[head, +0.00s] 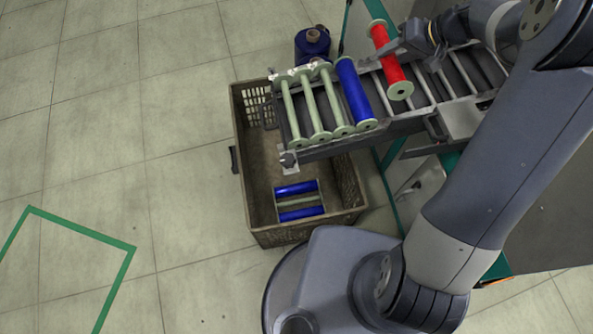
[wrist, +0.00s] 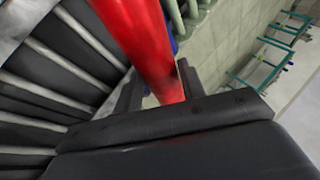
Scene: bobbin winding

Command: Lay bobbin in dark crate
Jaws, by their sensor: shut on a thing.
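A red bobbin (head: 389,62) with pale green end flanges is held at the roller rack, to the right of the other bobbins. My gripper (head: 391,52) is shut on it near its upper part. In the wrist view the red bobbin (wrist: 150,45) runs between the two fingers (wrist: 157,92). The dark crate (head: 242,155) stands on the floor, partly under the rack's left end. Blue bobbins (head: 296,188) and a pale green one lie in its near part. The crate's far part is partly hidden by the rack.
On the rack (head: 330,150) a blue bobbin (head: 355,93) and several bare pale green bobbins (head: 308,105) lie side by side, left of the red one. A blue spool (head: 312,44) stands behind the crate. Green tape (head: 80,226) marks the floor at left. The floor left of the crate is clear.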

